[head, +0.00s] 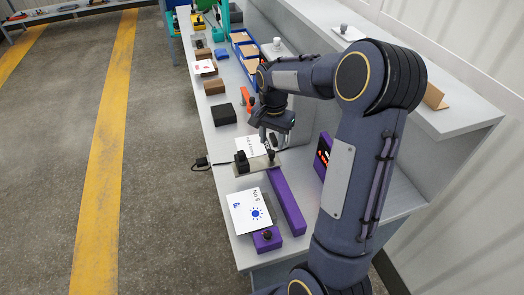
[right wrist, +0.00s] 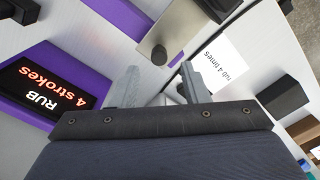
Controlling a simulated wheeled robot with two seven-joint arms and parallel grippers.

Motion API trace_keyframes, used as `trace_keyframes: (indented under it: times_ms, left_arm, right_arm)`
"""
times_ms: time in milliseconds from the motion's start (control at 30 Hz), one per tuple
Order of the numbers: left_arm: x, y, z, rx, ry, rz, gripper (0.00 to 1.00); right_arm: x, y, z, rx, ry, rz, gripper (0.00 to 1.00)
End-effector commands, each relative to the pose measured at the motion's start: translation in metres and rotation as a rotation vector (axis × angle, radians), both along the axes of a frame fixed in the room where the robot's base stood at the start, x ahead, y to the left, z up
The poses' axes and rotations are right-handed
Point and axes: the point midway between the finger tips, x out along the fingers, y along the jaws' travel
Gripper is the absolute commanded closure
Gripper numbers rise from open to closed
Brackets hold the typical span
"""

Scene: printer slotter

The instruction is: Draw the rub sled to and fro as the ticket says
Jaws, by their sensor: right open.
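A flat metal plate (head: 258,165) lies across the far end of a long purple bar (head: 287,203). It carries a black block (head: 241,161) at its left and a black knob at its right; it looks like the rub sled, though I cannot be sure. The plate also shows in the right wrist view (right wrist: 178,22), with its knob (right wrist: 159,55). My right gripper (right wrist: 158,88) is open and empty, close above the knob end. The white ticket (right wrist: 222,62) reads "rub 4 times". My left gripper is out of view.
A white card (head: 250,211) marked "No 6" with a blue sun lies beside a purple block (head: 267,240) with a dark knob. A black box (head: 224,114) and blue bins (head: 243,50) stand farther back. A raised shelf (head: 420,110) borders the right.

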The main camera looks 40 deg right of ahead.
Motion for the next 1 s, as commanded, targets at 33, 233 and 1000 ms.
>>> trace_keyframes:
  times_ms: [33, 233, 1000]
  left_arm:
    - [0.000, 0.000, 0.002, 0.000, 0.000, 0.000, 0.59]
    - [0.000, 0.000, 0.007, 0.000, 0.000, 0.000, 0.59]
    - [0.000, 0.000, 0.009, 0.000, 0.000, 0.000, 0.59]
  right_arm:
    - [-0.001, 0.001, -0.008, 0.002, 0.005, 0.001, 0.59]
    - [-0.001, 0.001, -0.040, 0.001, 0.004, 0.003, 0.59]
    - [0.000, 0.001, -0.061, 0.001, 0.000, 0.003, 0.94]
